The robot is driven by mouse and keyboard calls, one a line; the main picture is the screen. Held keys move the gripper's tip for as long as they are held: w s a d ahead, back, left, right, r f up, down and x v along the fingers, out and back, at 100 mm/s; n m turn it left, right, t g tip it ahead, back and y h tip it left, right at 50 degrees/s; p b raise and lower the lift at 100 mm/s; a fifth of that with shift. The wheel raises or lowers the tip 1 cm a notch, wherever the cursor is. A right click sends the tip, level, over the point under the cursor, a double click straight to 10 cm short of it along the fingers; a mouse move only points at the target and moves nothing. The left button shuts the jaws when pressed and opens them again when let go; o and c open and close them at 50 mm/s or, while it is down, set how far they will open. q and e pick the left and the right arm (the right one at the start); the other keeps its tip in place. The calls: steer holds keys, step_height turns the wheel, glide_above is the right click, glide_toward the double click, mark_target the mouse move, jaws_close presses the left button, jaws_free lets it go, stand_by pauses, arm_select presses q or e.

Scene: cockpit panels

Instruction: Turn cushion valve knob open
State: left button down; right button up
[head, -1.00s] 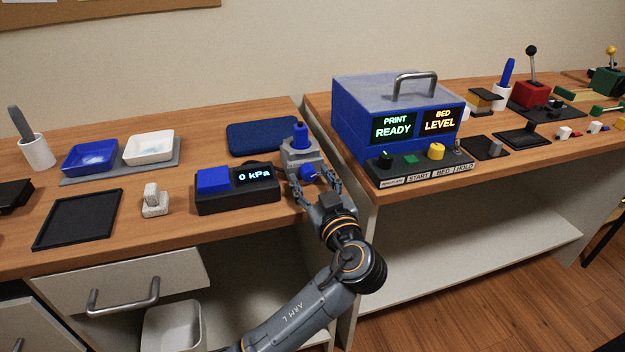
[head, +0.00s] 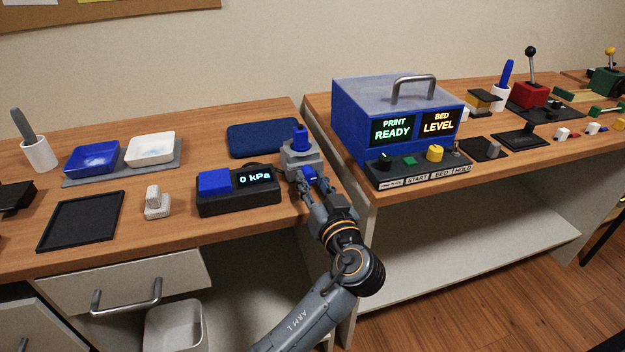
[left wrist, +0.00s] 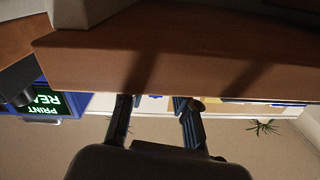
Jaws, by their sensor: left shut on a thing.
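A grey valve block (head: 300,155) with a blue post on top stands at the right end of the left bench. Its small blue knob (head: 309,172) sits on the front, partly hidden by fingers. My left gripper (head: 312,178) reaches up to it from the front, shut on the knob. In the left wrist view, the two fingers (left wrist: 157,108) show with a space between them, and I cannot make out the knob. The blue cushion (head: 262,138) lies flat behind. A black box (head: 238,202) left of the valve reads "0 kPa". My right gripper is not in view.
A blue printer box (head: 350,140) stands close on the right bench, beyond a gap between the benches. Blue and white trays (head: 152,148), a black tray (head: 80,220) and a small pale block (head: 157,205) lie to the left.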

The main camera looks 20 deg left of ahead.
arm_select(q)
steer(key=c, duration=1)
jaws_free()
steer(key=shift+c, duration=0.2)
steer(key=shift+d, duration=0.1)
steer(key=v, duration=1.2)
